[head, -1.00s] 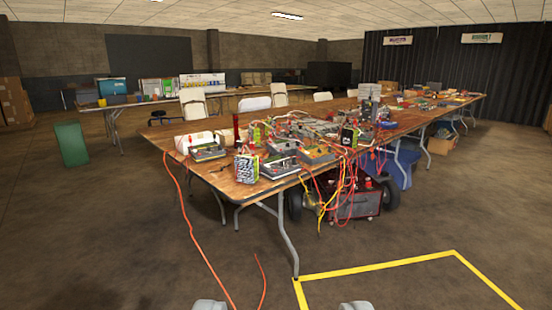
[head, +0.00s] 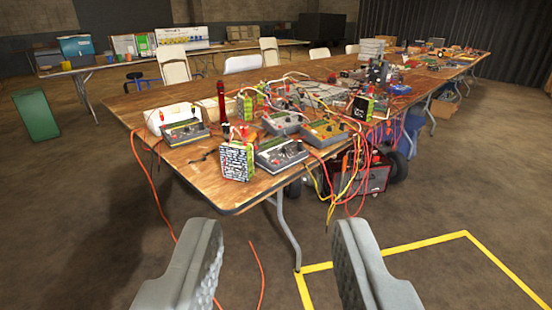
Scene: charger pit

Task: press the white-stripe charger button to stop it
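Several chargers sit on the near end of the wooden table. One grey charger (head: 184,133) is at the left, another (head: 280,153) is near the front edge, a third (head: 283,122) lies behind it, and an orange-faced one (head: 324,132) is to its right. I cannot tell at this size which has the white stripe, and no single button can be made out. My gripper (head: 283,235) is open and empty. Its two grey fingers are wide apart at the bottom of the view, in front of the table and apart from the chargers.
Red, orange and yellow cables hang off the wooden table (head: 214,186) and over its edge. Battery packs (head: 236,161) stand among the chargers. A red-black box (head: 366,178) is under the table. A yellow floor line (head: 400,250) and bare floor lie in front.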

